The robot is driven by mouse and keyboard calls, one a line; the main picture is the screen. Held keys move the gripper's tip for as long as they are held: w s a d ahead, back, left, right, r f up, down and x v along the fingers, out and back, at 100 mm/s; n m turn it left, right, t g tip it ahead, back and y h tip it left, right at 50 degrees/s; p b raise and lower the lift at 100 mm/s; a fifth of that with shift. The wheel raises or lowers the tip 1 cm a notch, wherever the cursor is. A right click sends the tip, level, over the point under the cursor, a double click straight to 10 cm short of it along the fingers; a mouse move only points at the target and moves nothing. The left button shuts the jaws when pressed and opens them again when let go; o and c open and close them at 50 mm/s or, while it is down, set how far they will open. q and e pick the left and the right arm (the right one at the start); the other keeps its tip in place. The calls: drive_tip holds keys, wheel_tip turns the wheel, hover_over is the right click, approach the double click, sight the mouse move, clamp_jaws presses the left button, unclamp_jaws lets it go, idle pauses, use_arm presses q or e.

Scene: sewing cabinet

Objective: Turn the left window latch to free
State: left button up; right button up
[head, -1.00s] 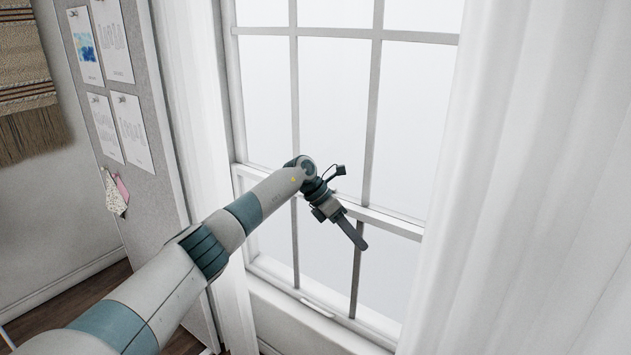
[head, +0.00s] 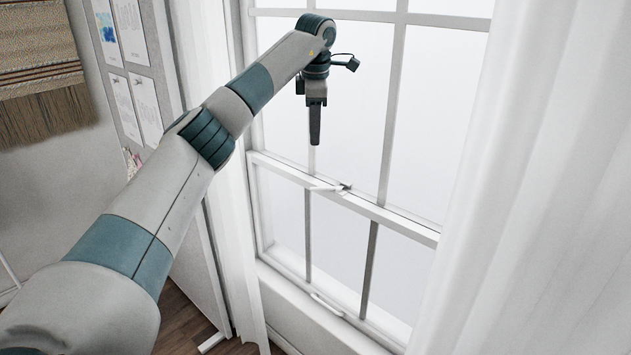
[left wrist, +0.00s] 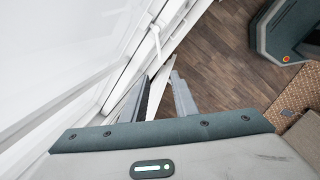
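The window latch (head: 328,188) is a small white lever with a dark end, on the meeting rail in the middle of the window in the head view. In the left wrist view a slim white lever-like piece (left wrist: 156,40) sticks out beside the rail ahead of the fingers. My left gripper (head: 314,140) points down in front of the upper panes, above the latch and apart from it. In the left wrist view the two fingers (left wrist: 160,78) stand apart with nothing between them. My right gripper is out of view.
The window's meeting rail (head: 400,226) runs across below the gripper. A white curtain (head: 550,180) hangs at right and another (head: 205,80) at left. A pinboard (head: 160,40) with papers stands left. A white handle (head: 326,305) is on the lower sash.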

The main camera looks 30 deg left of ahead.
use_arm(q)
wheel_tip(320, 180, down, 17)
drive_tip(key=w+a+p, duration=0.2)
drive_tip(key=w+p, duration=0.1)
drive_tip(key=p, duration=0.2)
drive_tip(key=shift+p, duration=0.35)
drive_tip(key=shift+f, duration=0.1)
clamp_jaws()
idle(1.3)
